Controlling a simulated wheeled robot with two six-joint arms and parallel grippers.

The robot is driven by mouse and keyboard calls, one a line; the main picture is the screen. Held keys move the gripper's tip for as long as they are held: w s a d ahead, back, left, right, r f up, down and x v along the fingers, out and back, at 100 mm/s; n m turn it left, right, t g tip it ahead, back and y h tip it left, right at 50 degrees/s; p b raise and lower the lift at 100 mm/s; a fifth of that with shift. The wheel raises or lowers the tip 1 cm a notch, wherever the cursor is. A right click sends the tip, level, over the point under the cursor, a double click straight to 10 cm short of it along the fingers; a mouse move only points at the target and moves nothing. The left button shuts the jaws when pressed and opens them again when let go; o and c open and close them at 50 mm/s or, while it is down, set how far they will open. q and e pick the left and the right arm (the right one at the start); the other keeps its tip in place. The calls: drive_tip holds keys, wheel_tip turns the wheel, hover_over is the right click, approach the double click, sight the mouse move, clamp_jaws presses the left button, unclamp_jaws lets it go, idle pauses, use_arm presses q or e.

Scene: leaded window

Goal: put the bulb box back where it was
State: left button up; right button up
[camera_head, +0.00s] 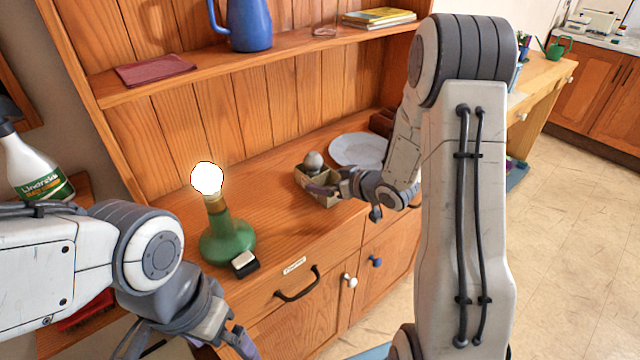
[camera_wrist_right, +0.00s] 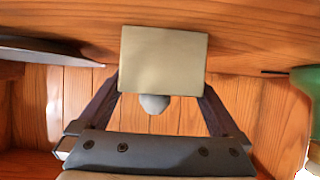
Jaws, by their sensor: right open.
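The bulb box (camera_head: 318,193) is a small open tan carton on the dresser top, with a grey bulb (camera_head: 313,161) in it. My right gripper (camera_head: 338,188) is open at the box's right side. In the right wrist view, the box (camera_wrist_right: 164,58) lies between the fingertips of my right gripper (camera_wrist_right: 161,88), one at each side, and the bulb (camera_wrist_right: 153,104) shows past its edge. Whether the fingers touch the box I cannot tell. My left gripper (camera_head: 190,345) is low at the front left, its fingers spread, with nothing seen between them.
A green lamp (camera_head: 228,240) with a lit bulb stands left of the box, a small black-and-white block (camera_head: 245,264) in front of it. A pale plate (camera_head: 358,150) lies behind right. A shelf (camera_head: 250,62) runs above. Bare wood lies between lamp and box.

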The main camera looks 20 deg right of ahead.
drive_tip(key=x, duration=0.3)
drive_tip(key=shift+w, duration=0.15)
drive_tip(key=c, duration=1.2)
drive_tip(key=shift+o, duration=0.2)
drive_tip(key=shift+r, duration=0.75)
wheel_tip(320, 180, up, 3)
drive_tip(key=shift+f+p, duration=0.2)
drive_tip(key=shift+p, duration=0.1)
drive_tip(key=s+d+r+p, duration=0.2)
drive_tip(key=s+d+r, duration=0.45)
drive_tip(key=d, duration=0.35)
drive_tip(key=m+h+p, duration=0.1)
hover_over(319, 167)
drive_tip(key=s+d, duration=0.2)
drive_tip(key=s, duration=0.1)
drive_tip(key=s+a+f+m+h+p, duration=0.1)
drive_tip(key=s+a+f+m+h, duration=0.1)
drive_tip(key=a, duration=0.4)
drive_tip(key=shift+s+f+m+t+h, duration=0.15)
drive_tip(key=shift+f+m+t+h, duration=0.3)
drive_tip(key=shift+f+h, duration=0.2)
